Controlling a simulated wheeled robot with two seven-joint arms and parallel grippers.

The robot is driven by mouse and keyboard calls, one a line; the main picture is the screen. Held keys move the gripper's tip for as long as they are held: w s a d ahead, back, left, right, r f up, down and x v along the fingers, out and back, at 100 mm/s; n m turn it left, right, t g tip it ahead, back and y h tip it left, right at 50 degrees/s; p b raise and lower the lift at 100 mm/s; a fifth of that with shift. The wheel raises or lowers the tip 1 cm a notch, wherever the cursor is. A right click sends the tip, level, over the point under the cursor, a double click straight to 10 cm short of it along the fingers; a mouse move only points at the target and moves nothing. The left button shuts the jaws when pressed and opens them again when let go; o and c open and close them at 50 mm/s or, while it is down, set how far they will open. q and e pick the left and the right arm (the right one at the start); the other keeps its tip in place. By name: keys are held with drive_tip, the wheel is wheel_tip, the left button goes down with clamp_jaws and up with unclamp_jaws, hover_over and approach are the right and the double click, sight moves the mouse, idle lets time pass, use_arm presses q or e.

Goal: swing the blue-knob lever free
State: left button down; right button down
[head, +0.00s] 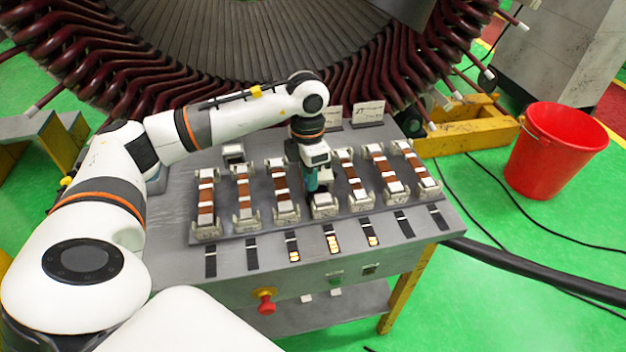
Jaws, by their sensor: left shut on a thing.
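My left gripper (314,178) reaches down over the middle of a row of clamp fixtures on the grey bench (180,215). It is shut on the blue-knob lever (311,183), whose blue part shows small at the fingertips, just above the middle fixture (324,207). The fingers and my wrist hide most of the lever and the back of that fixture, so I cannot tell the lever's angle. My right gripper is not in view.
Clamp fixtures with copper-coloured bars flank the gripper closely, such as the left neighbour (281,190) and right neighbour (355,185). Small black strips, some lit orange (333,243), line the front. A red button (266,305) sticks out below. The large stator (220,50) stands behind; a red bucket (555,150) is right.

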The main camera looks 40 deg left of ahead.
use_arm(q)
drive_tip(key=shift+s+a+m+b, duration=0.15)
drive_tip(key=shift+m+b, duration=0.15)
drive_tip(key=shift+m, duration=0.2)
drive_tip(key=c, duration=1.3)
unclamp_jaws()
drive_tip(key=shift+o, duration=0.2)
drive_tip(key=shift+r, duration=0.1)
wheel_tip(320, 180, up, 12)
drive_tip(key=b, duration=0.1)
drive_tip(key=shift+a+b, duration=0.25)
drive_tip(key=shift+b, duration=0.1)
